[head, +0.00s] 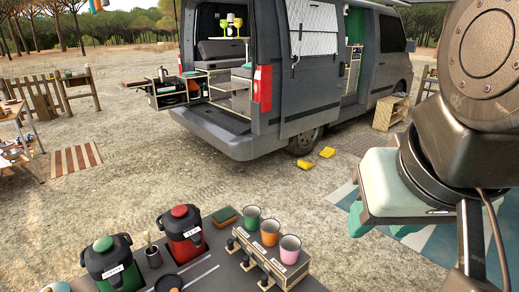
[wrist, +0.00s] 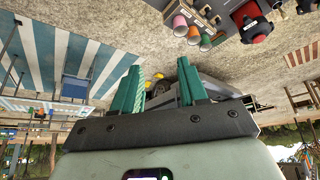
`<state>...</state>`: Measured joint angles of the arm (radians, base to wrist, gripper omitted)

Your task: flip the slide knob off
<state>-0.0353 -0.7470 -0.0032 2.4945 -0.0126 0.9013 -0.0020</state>
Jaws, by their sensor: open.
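A low wooden box (head: 272,262) stands on the dark counter at the bottom of the head view. Several small black knobs (head: 246,262) with white labels sit along its near-left face. The labels are too small to read, so I cannot tell which is the slide knob or how it is set. My gripper (head: 379,226) hangs at the right of the head view, well apart from the box. In the wrist view its two green fingers (wrist: 159,66) are spread with nothing between them. The box shows only small there, near the top.
A grey van (head: 255,100) stands behind. The space between gripper and box looks clear.

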